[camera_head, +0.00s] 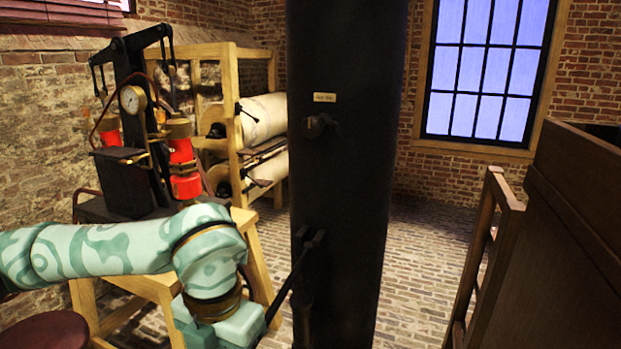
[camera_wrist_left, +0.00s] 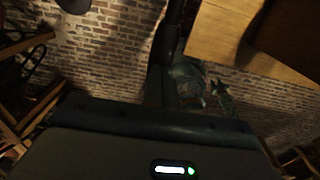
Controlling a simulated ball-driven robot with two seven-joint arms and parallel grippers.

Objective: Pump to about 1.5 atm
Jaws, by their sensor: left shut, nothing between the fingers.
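A black pump-like apparatus stands at the left on a wooden stand (camera_head: 258,250), with a dark upright frame and red cylinders (camera_head: 181,151). A round white gauge (camera_head: 132,99) is fixed to it; its reading is too small to tell. My left arm crosses in front of the stand. My left gripper (camera_head: 225,328) points down at the bottom of the head view, shut and empty; its fingertips are hidden there. A thin dark lever (camera_head: 290,281) on the black column slants down close beside it; I cannot tell whether they touch. My right gripper is not in view.
The thick black column (camera_head: 345,200) rises mid-view, with a small label and a knob. A wooden rack (camera_head: 236,130) holds large pale rolls behind. A brown wooden cabinet (camera_head: 575,230) fills the right. A dark red round seat (camera_head: 45,331) is lower left. Brick floor (camera_head: 430,240) is clear right of the column.

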